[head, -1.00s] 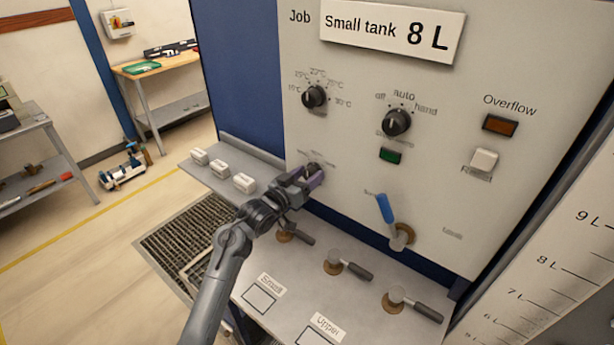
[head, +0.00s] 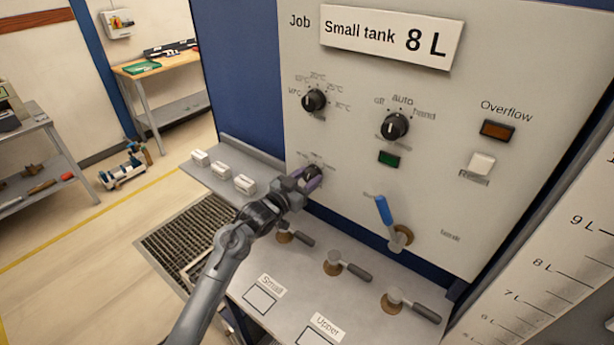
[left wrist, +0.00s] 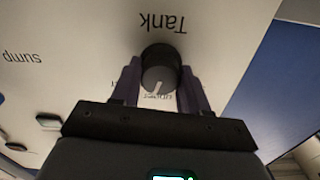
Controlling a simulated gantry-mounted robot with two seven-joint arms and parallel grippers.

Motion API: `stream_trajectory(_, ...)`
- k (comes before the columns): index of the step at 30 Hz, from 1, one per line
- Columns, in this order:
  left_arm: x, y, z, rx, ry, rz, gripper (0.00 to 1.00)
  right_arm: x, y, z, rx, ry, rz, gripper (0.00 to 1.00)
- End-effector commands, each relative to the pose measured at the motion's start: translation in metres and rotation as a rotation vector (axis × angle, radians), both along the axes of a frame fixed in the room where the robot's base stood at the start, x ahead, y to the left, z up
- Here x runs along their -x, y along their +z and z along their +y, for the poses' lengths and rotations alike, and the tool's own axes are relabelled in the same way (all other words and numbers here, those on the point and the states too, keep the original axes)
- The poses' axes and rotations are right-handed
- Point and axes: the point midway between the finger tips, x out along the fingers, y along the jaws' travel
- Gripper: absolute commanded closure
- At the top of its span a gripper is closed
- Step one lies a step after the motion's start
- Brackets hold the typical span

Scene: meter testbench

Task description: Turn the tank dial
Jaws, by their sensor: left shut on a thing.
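The tank dial (left wrist: 160,72) is a dark round knob with a pale pointer line, under the upside-down word "Tank" in the left wrist view. My left gripper (left wrist: 160,90) has its two purple-grey fingers on either side of the dial and is shut on it. In the head view my left gripper (head: 314,180) reaches the lower left of the panel, and its fingers mostly hide the dial there. The small labels around the dial are partly covered. My right gripper is not in view.
The light panel (head: 345,150) also carries a temperature knob (head: 314,100), a mode knob (head: 395,125) and a blue lever (head: 384,208). Several grey-handled valves (head: 346,266) stand on the shelf below. White blocks (head: 222,171) sit on the ledge at left.

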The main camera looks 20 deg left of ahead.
Motion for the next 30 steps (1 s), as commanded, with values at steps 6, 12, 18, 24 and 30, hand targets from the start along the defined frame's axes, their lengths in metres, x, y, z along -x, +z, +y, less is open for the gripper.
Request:
stream_trajectory(6,0.0001,0.0018,0.0,-0.185,0.0,-0.045,0.86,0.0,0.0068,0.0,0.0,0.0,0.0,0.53)
stream_trajectory(12,0.0002,0.0014,-0.0008,-0.324,-0.002,-0.08,0.86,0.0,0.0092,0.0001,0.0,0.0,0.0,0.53)
stream_trajectory(18,0.0001,0.0012,-0.0009,-0.421,-0.001,-0.103,0.86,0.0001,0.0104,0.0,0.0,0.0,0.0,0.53)
stream_trajectory(24,0.0001,0.001,-0.001,-0.468,0.0,-0.114,0.86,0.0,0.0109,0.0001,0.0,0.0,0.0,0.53)
stream_trajectory(30,0.0,0.0013,-0.0011,-0.48,0.0,-0.118,0.86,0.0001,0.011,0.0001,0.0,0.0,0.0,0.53)
